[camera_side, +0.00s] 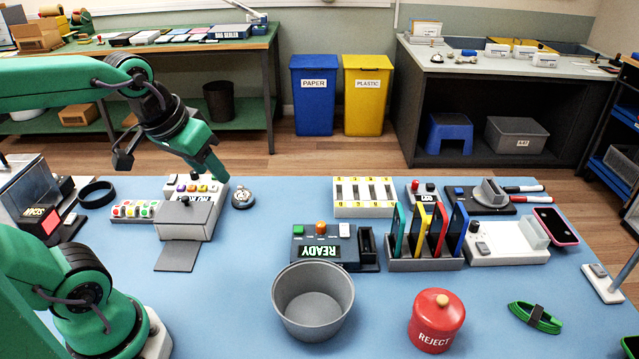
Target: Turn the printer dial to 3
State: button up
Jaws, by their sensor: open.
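A white and grey machine (186,220), which looks like the printer, stands at the left of the blue table with a dark grey sheet or flap in front of it. Colored buttons line its back part, and a small dark knob (185,201) shows on its top. I cannot tell for sure whether that knob is the dial, and no number is readable. A round grey piece with a metal top (242,196) sits just right of the machine. My gripper (217,174) is open and empty, pointing down above the machine's back right corner. It appears apart from everything.
A row of colored buttons (134,210) and a black ring (97,194) lie left of the machine. A READY box (322,252), grey bin (313,305), phone rack (425,263) and red REJECT pot (436,320) stand to the right. The front left-middle table is clear.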

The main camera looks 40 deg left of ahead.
jog(key=w+a+n+g, duration=0.2)
jog(key=w+a+n, duration=0.4)
jog(key=a, duration=0.1)
jog(key=n+g, duration=0.3)
jog(key=n, duration=1)
send_near(193, 172)
jog(key=shift+s+d+f, duration=0.15)
jog(key=shift+d, duration=0.1)
jog(key=shift+s+a+f, duration=0.1)
jog(key=shift+a+f, duration=0.2)
jog(key=shift+a, duration=0.1)
jog(key=shift+f, duration=0.1)
jog(key=shift+w+f, duration=0.2)
jog(key=shift+f, duration=3.55)
